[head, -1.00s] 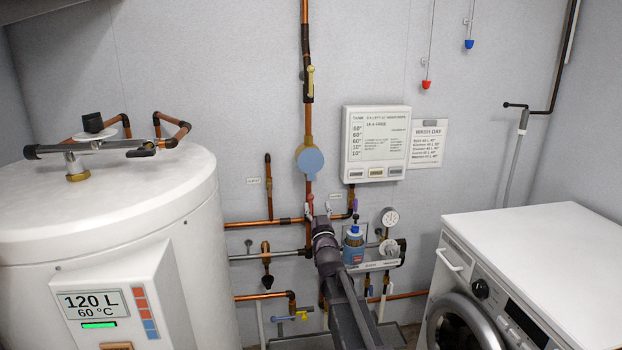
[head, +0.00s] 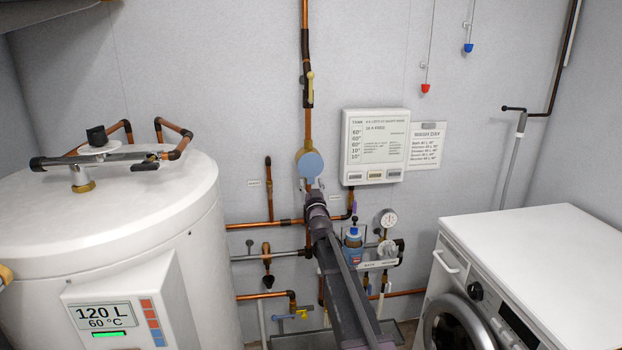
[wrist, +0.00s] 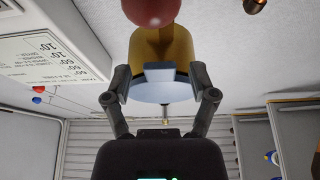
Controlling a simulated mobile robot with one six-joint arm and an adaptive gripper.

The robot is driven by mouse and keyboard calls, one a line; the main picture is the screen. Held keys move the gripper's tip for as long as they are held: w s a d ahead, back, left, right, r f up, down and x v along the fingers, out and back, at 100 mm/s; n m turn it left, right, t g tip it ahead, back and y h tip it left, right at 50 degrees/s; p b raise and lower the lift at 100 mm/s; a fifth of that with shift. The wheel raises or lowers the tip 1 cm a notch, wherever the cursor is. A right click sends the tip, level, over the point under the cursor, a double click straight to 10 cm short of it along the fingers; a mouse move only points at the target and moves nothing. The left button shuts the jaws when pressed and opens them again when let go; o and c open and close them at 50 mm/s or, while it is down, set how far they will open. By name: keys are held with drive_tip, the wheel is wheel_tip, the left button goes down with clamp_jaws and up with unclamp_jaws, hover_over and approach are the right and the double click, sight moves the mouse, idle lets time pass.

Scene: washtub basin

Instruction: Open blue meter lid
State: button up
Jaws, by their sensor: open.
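The blue meter lid (head: 311,165) is a light blue disc on the front of a round brass meter (head: 300,155) on the vertical copper pipe. It looks shut. My gripper (head: 314,190) is just below the lid in the head view, its fingers small and partly hidden by my arm. In the wrist view the lid (wrist: 165,93) shows as a pale blue edge with a grey-blue tab (wrist: 158,72), against the brass body (wrist: 148,48). My open gripper (wrist: 161,84) has one finger on each side of the tab. I cannot tell whether they touch the lid.
A white control box (head: 376,150) hangs right of the meter. A gauge (head: 387,218) and a blue bottle-like part (head: 353,240) sit lower right. A white tank (head: 110,220) stands left, a washing machine (head: 530,270) right. A red rounded part (wrist: 150,8) is close in the wrist view.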

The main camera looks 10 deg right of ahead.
drive_tip(key=shift+w+r, duration=0.25)
drive_tip(key=shift+w, duration=0.3)
clamp_jaws()
drive_tip(key=shift+d, duration=0.1)
